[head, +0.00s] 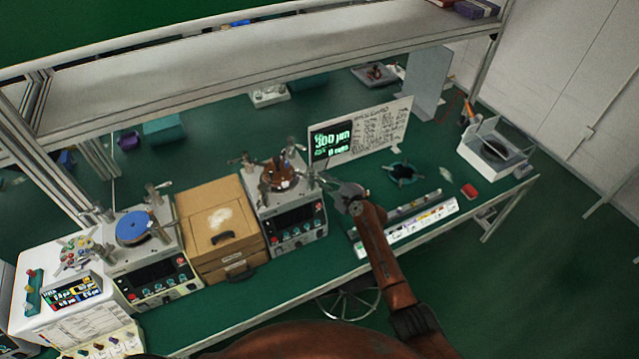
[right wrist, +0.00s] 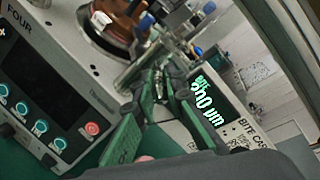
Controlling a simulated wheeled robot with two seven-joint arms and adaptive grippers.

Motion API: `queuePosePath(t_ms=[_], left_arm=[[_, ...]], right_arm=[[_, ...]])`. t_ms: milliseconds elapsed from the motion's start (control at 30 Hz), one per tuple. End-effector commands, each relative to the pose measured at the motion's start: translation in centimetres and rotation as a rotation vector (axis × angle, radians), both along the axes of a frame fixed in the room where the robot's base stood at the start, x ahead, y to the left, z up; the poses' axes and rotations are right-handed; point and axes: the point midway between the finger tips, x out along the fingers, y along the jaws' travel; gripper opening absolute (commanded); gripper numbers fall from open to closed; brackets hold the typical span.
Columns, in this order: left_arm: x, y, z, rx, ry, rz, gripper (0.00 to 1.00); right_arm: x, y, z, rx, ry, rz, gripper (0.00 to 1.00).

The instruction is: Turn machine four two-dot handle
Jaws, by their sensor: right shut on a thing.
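Machine four (head: 290,213) is a light grey benchtop unit with a dark control panel and a brown disc (head: 278,174) on top, with metal posts and handles around it. The word FOUR on its panel (right wrist: 22,42) shows in the right wrist view. My right gripper (head: 328,181) is at the machine's right side. In the right wrist view its green fingers (right wrist: 160,82) are shut on a small metal handle (right wrist: 158,88) beside the brown disc (right wrist: 112,22). Most of the handle is hidden by the fingers, and I cannot make out any dots. My left gripper is not in view.
A second machine with a blue disc (head: 132,227) stands left of a wooden box (head: 217,222). A display board reading 300 µm (head: 362,131) stands close behind my right gripper. An overhead shelf (head: 220,78) spans the bench.

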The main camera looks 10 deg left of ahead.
Motion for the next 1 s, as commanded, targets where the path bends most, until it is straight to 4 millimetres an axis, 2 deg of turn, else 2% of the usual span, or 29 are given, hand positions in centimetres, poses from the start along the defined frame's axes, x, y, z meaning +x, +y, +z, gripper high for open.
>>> queuePosePath(t_ms=[33,133,367,400,633,1000], left_arm=[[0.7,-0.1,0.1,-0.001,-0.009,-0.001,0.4],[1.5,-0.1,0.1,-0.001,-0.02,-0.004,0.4],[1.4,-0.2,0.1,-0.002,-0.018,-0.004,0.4],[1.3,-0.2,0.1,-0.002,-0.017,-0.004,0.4],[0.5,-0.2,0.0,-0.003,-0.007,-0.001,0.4],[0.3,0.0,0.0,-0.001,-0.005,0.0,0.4]], right_arm=[[-0.2,0.4,0.2,0.005,0.001,0.005,0.0],[-0.1,0.0,0.2,0.006,0.001,-0.001,0.0],[0.0,-0.7,0.2,0.006,0.003,-0.009,0.0],[0.0,-0.7,0.2,0.007,0.002,-0.011,0.14],[0.1,-1.2,0.2,0.005,0.002,-0.016,0.29],[-0.1,-1.3,0.2,0.005,0.001,-0.015,0.29]])
